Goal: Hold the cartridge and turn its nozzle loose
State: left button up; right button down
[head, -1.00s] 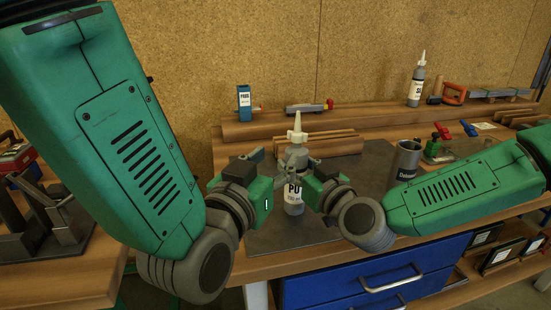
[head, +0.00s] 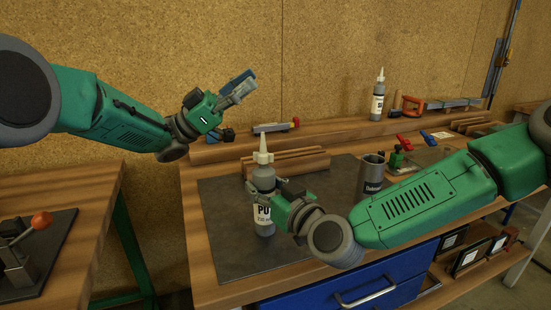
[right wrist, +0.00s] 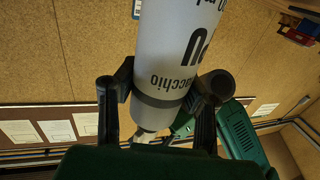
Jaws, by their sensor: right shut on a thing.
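The grey cartridge (head: 264,182) with a white label reading "PU" stands upright on the dark mat (head: 225,240) in the head view. Its pale, tapered nozzle (head: 262,150) sits on top. My right gripper (head: 277,191) is shut on the cartridge's upper body from the right. In the right wrist view the cartridge (right wrist: 180,50) lies between the two dark fingers (right wrist: 158,100). My left gripper (head: 240,90) is raised at the upper left, well apart from the cartridge and nozzle. Its fingers overlap, so I cannot tell whether they are open.
A dark cup (head: 370,178) stands right of the cartridge. Grooved wooden blocks (head: 305,160) lie behind it. A second bottle (head: 378,98) stands on the rear shelf. Red and blue-handled clamps (head: 404,148) are at the right. The mat's front left is clear.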

aim_at(263, 147)
pick_arm(q)
jog(key=a+f+g+y, duration=0.2)
jog(key=a+f+y, duration=0.15)
jog(key=f, duration=0.35)
jog(key=a+f+g+y, duration=0.2)
jog(key=f+g+y, duration=0.15)
jog(key=f, duration=0.35)
jog(key=s+d+t+y, duration=0.1)
jog(key=s+d, duration=0.3)
jog(key=d, duration=0.7)
jog(key=shift+s+m, duration=0.15)
jog(key=shift+m, duration=0.25)
